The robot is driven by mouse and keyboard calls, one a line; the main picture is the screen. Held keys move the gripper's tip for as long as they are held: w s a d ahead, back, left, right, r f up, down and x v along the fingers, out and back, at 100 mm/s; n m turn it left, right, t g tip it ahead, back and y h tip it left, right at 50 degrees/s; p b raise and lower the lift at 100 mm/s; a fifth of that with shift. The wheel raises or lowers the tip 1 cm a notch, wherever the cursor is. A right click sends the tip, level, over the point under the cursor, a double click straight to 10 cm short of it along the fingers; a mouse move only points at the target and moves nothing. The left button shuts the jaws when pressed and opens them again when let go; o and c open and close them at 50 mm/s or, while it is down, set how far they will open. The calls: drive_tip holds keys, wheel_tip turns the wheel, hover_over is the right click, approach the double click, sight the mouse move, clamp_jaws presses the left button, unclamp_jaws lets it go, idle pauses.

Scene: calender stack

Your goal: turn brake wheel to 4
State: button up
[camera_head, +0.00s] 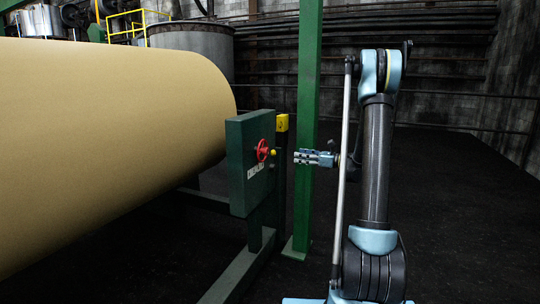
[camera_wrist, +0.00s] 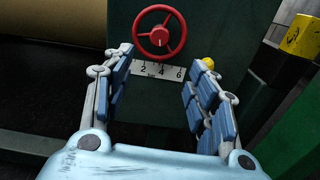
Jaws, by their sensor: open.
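The red brake wheel (camera_head: 262,151) is on the face of a green panel (camera_head: 236,164) beside the large roll. In the wrist view the wheel (camera_wrist: 160,33) is a round red rim with spokes, above and beyond my fingertips. A white scale plate (camera_wrist: 158,71) below it shows 2, 4 and 6. Which number the wheel is set to cannot be made out. My gripper (camera_head: 304,157) is to the right of the wheel, apart from it. In the wrist view my gripper (camera_wrist: 160,75) is open and empty, its two blue-padded fingers spread, with the scale between and beyond them.
A yellow knob (camera_wrist: 208,63) is beside the scale, near the right finger. A yellow-topped post (camera_head: 282,123) and a green column (camera_head: 309,110) stand close to the panel. A big tan roll (camera_head: 100,130) fills the left. The dark floor at right (camera_head: 460,220) is clear.

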sight(268, 151)
drive_tip(key=x, duration=1.7)
drive_tip(key=c, duration=1.1)
